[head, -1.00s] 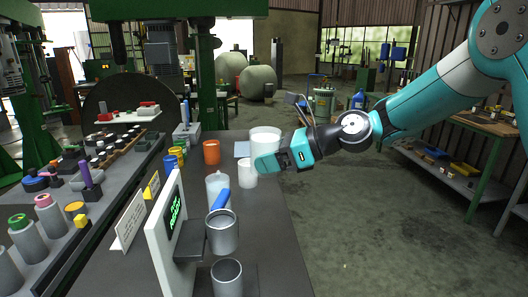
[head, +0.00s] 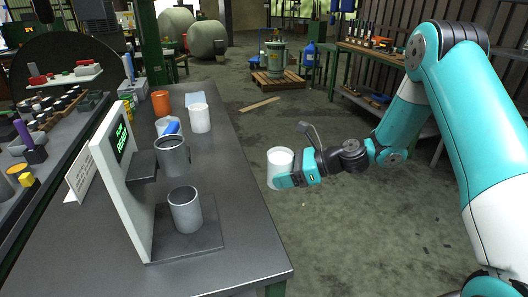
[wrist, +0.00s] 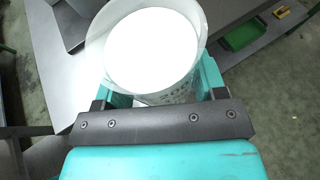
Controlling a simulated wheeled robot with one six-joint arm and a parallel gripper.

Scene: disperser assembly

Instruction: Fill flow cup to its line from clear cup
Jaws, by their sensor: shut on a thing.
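The clear cup (head: 279,168), translucent with white contents, is held upright in my gripper (head: 285,179) off the right side of the table. In the wrist view its open top (wrist: 148,45) shows white filling inside, with the teal fingers on either side of it. The grey flow cup (head: 173,158) sits in the bracket of a white stand (head: 118,190) with a green display, to the left of my gripper. A second grey cup (head: 186,213) stands below it on the stand's base. The inside and line of the flow cup cannot be made out.
The dark table (head: 240,240) has bare room at its front and right edge. A white container (head: 199,118), an orange cup (head: 161,103) and a cup with a blue part (head: 169,128) stand behind the stand. A white sign (head: 82,176) leans at left. The floor is open.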

